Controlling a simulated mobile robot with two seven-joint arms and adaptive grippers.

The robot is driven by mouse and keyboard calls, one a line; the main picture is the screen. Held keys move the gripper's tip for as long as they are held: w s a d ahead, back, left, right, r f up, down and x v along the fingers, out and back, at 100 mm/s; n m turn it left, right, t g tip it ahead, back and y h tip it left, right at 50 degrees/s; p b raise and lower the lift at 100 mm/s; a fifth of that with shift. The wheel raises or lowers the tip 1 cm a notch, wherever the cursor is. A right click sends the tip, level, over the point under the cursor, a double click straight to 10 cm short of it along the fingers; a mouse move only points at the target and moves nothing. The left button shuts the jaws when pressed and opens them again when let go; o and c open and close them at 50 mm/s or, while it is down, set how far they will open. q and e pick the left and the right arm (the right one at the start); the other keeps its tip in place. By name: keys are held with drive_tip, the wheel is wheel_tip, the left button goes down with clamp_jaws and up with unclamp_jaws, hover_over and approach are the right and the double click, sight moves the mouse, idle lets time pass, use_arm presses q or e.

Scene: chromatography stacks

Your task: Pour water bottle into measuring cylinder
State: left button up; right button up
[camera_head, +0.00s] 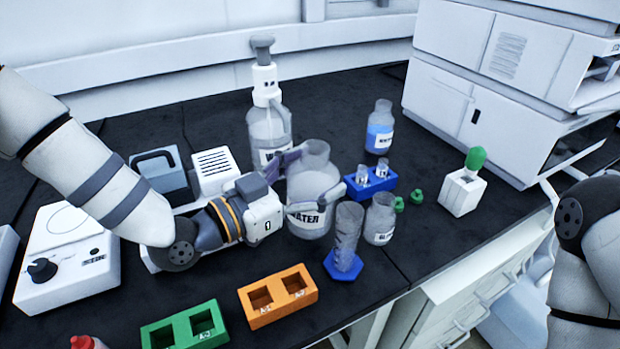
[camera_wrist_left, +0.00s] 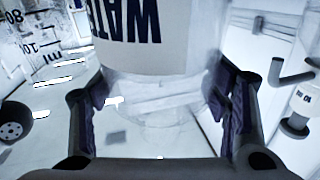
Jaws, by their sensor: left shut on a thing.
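The water bottle (camera_head: 314,182) is a clear wide bottle with a white WATER label. It stands upright or nearly so in the head view; I cannot tell whether it touches the bench. My left gripper (camera_head: 297,185) is shut around its body, one finger on each side. In the left wrist view the bottle (camera_wrist_left: 155,95) fills the space between the fingers of the gripper (camera_wrist_left: 165,115). The measuring cylinder (camera_head: 346,235), clear with a blue hexagonal foot, stands upright just right and in front of the bottle. My right gripper is out of view; only part of my right arm shows.
A small clear bottle (camera_head: 380,218) stands close right of the cylinder. A blue rack (camera_head: 353,190) with vials is behind it. Orange (camera_head: 268,318) and green (camera_head: 178,335) racks lie in front. A tall dispenser bottle (camera_head: 266,125) stands behind. The bench's front edge is near the cylinder.

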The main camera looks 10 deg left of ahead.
sight(312, 164)
use_arm(q)
drive_tip(key=shift+s+d+r+m+p, duration=0.1)
drive_tip(key=shift+r+m+p, duration=0.5)
drive_tip(key=shift+r, duration=0.9)
drive_tip(key=shift+s+d+r+m, duration=0.15)
drive_tip(key=shift+d+r+m, duration=0.05)
drive_tip(key=shift+m, duration=0.35)
drive_tip(key=shift+s+d+r+m, duration=0.1)
drive_tip(key=shift+d+r+m, duration=0.1)
drive_tip(key=shift+m, duration=0.35)
drive_tip(key=shift+f, duration=0.1)
drive_tip(key=shift+s+r, duration=0.1)
drive_tip(key=shift+r, duration=0.1)
drive_tip(key=shift+m, duration=0.3)
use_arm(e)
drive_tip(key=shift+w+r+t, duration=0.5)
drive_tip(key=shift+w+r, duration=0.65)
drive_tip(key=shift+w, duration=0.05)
use_arm(q)
drive_tip(key=shift+d, duration=0.1)
drive_tip(key=shift+s+d+m, duration=0.1)
drive_tip(key=shift+m, duration=0.4)
